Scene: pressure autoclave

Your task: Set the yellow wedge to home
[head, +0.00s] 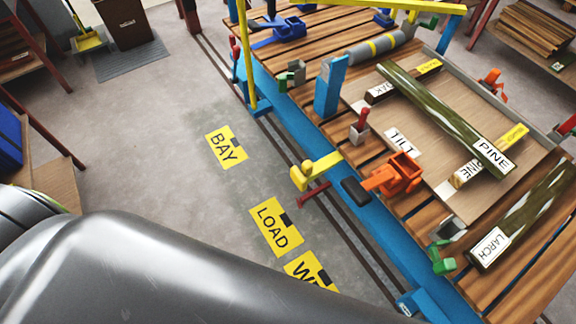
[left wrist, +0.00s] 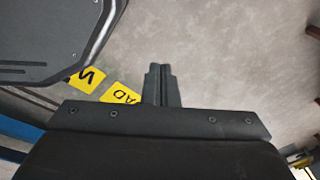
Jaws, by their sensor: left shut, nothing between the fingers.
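In the head view, a yellow piece with a long arm and a rounded end (head: 316,170) juts from the near side of the blue-edged slatted cart (head: 345,210). I cannot tell for certain that this is the yellow wedge. My left gripper (left wrist: 162,68) shows in the left wrist view, its fingers together and empty over bare grey floor. Neither of my grippers shows in the head view.
A tilted board marked TILT (head: 402,141) on the cart carries a PINE-labelled log (head: 440,110). A LARCH log (head: 530,215) lies beside it. An orange clamp (head: 395,175) sits nearby. Yellow floor signs BAY (head: 222,150) and LOAD (head: 268,232) lie on open floor.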

